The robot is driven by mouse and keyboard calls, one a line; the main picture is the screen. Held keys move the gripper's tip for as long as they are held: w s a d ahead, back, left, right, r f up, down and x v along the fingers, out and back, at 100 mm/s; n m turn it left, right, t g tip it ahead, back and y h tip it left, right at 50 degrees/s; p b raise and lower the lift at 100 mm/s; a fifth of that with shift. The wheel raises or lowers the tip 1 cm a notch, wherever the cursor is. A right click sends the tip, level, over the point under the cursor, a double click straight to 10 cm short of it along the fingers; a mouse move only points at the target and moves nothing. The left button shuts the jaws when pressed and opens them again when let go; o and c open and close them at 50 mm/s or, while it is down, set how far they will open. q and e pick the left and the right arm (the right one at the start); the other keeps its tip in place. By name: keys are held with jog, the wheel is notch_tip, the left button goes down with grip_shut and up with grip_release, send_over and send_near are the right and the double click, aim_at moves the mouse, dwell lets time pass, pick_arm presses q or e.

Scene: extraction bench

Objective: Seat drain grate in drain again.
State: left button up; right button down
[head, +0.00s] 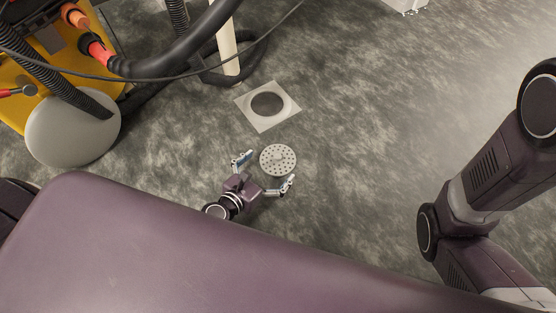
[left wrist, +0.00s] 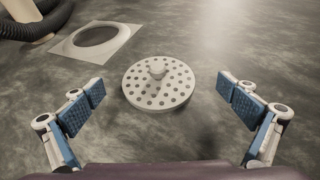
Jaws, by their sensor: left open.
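The drain grate (head: 278,160) is a round, light grey disc with many holes and a small knob in its middle. It lies flat on the floor, apart from the drain (head: 267,104), a square pale plate with a round dark opening. My left gripper (head: 268,171) is open, its fingers spread on either side of the near part of the grate and not closed on it. In the left wrist view the grate (left wrist: 158,84) sits ahead between the two blue-padded fingers (left wrist: 158,105). The drain (left wrist: 97,40) shows behind it at upper left. My right gripper is out of view.
A yellow machine (head: 30,75) with hoses and a round grey disc-shaped part (head: 72,135) stands at the left. A pale pipe (head: 228,48) and dark hose rise behind the drain. The mottled grey floor (head: 370,110) right of the drain is clear.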

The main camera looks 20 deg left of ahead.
aim_at(276, 158)
pick_arm(q)
jog(key=b+x, duration=0.1)
jog(key=x, duration=0.4)
jog(key=shift+w+a+f, duration=0.1)
jog(key=shift+w+f, duration=0.05)
jog(key=c, duration=1.4)
